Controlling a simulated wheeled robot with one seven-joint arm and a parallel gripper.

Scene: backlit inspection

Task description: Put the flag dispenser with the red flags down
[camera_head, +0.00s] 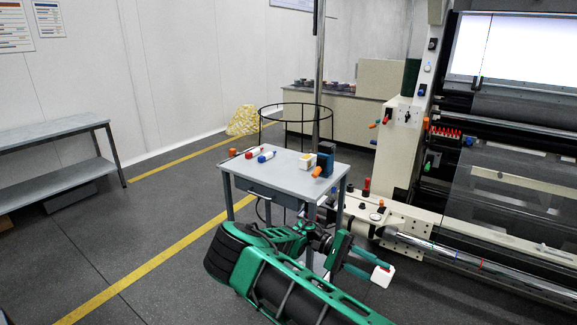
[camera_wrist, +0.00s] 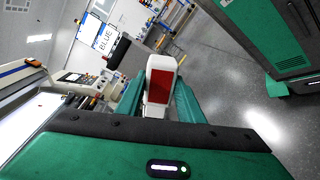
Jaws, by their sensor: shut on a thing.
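The flag dispenser, white with a red panel, shows in the head view (camera_head: 383,276) and upright in the middle of the wrist view (camera_wrist: 161,84). My gripper (camera_head: 375,267) is shut on it, with one green finger on each side. In the head view it holds the dispenser out in the air to the right of the small grey table (camera_head: 262,178), over the floor in front of the machine. The fingers hide part of the dispenser. Single flags cannot be made out apart from the red area.
On the table are red-and-white and blue-and-white bottles (camera_head: 266,157), a white block (camera_head: 305,162), a dark blue and orange item (camera_head: 325,162) and a small orange item (camera_head: 232,152). The tabletop's front middle is bare. The large machine (camera_head: 410,215) stands at right; a grey bench (camera_head: 50,140) at left.

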